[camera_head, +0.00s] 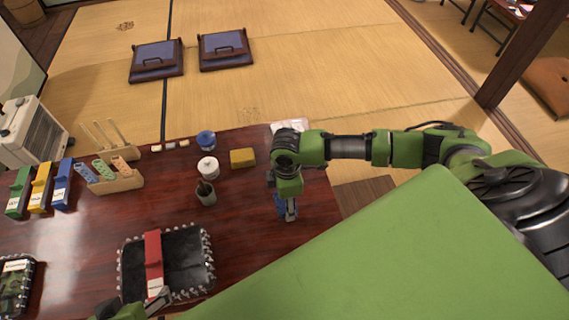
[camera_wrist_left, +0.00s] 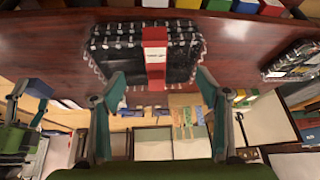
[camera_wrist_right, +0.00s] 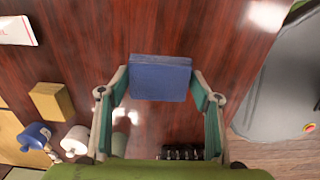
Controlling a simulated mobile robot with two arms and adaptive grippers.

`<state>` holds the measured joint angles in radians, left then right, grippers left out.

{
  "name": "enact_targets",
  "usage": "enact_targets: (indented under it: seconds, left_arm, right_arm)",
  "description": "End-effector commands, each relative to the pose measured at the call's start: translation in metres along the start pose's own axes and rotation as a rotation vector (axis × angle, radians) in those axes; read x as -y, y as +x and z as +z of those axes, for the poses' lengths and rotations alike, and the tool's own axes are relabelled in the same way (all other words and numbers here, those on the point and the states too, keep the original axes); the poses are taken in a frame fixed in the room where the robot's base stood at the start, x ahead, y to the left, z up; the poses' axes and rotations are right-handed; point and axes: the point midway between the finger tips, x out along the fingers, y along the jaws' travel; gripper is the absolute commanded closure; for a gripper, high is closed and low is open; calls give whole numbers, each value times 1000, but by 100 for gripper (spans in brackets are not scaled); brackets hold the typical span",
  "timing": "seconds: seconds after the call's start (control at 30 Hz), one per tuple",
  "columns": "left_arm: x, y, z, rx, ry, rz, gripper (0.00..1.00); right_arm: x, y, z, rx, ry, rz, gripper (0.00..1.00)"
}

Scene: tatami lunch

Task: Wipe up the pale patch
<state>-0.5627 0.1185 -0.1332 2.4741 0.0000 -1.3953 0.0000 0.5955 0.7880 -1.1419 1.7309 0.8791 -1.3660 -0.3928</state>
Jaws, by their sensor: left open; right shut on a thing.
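My right gripper (camera_wrist_right: 160,90) is shut on a blue block (camera_wrist_right: 160,78), held over the dark red table. In the head view that gripper (camera_head: 287,212) is near the table's right side, with the blue block (camera_head: 279,204) partly hidden by it. My left gripper (camera_wrist_left: 162,82) is open and empty at the near edge of a black fringed tray (camera_wrist_left: 125,45); it also shows at the bottom of the head view (camera_head: 157,299). I cannot make out the pale patch for sure; pale spots (camera_wrist_right: 133,116) on the table in the right wrist view may be glare.
A red box (camera_head: 153,258) lies across the tray. A yellow block (camera_head: 242,158), white roll (camera_head: 208,168), blue item (camera_head: 206,140) and dark cup (camera_head: 205,193) stand left of my right gripper. A white packet (camera_head: 290,125) lies at the far edge. Bare table lies between cup and right gripper.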

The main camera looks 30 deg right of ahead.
Motion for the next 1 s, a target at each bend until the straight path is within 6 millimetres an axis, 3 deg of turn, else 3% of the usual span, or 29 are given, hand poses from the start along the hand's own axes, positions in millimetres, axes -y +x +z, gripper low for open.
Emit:
enact_targets:
  seconds: [0.53, 1.0]
  left_arm:
    - [5, -18, 48, 202, -7, -9, 32]
    - [3, 25, 56, 225, -4, -4, 32]
  right_arm:
    - [0, -10, 1, 0, 2, 0, 59]
    - [1, -28, 2, -1, 6, 0, 59]
